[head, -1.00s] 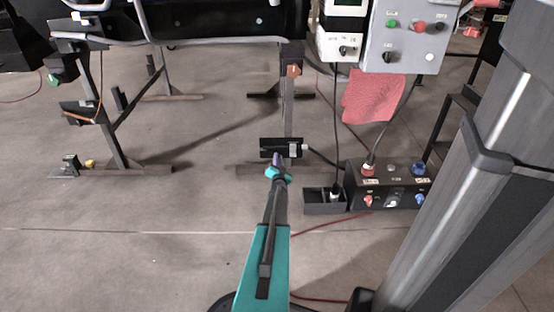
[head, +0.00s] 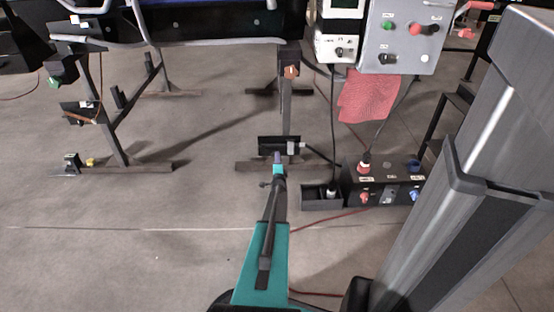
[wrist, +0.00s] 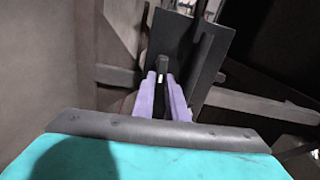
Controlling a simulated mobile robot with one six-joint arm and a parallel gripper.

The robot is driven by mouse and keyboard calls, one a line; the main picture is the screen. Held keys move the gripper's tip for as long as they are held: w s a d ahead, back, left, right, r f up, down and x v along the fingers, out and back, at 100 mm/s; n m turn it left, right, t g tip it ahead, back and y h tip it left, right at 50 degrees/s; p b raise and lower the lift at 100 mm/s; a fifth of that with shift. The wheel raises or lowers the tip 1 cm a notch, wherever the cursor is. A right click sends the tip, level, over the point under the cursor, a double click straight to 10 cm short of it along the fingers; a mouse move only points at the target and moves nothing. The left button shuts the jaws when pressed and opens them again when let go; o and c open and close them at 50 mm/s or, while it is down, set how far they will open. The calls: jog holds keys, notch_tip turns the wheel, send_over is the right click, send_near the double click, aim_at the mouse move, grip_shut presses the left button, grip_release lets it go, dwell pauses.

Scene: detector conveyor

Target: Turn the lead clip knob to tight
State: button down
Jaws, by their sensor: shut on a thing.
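The lead clip is a black plate (head: 266,145) with a pale metal piece, low on an upright stand in the head view. In the wrist view the plate (wrist: 207,65) rises tilted beyond my fingers. A small dark knob (wrist: 162,64) stands out between the two purple fingertips. My gripper (wrist: 163,80) is shut on this knob, and the fingers hide part of it. In the head view my gripper (head: 278,156) reaches the plate, and the knob is too small to make out. I cannot tell the knob's setting.
A black socket box (head: 385,185) and an open black tray (head: 320,204) stand right of the stand. Cables hang from the grey control box (head: 402,40) above them. An orange knob (head: 291,72) sits higher on the stand.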

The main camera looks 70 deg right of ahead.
jog(key=shift+s+d+f+m, duration=0.1)
jog(key=shift+s+m, duration=0.35)
jog(key=shift+m, duration=0.15)
jog(key=c, duration=1.8)
grip_release()
jog(key=shift+w, duration=0.1)
jog(key=shift+o, duration=0.2)
jog(key=shift+w, duration=0.1)
jog(key=p+v, duration=0.3)
jog(key=v, duration=1.1)
jog(key=shift+p, duration=0.3)
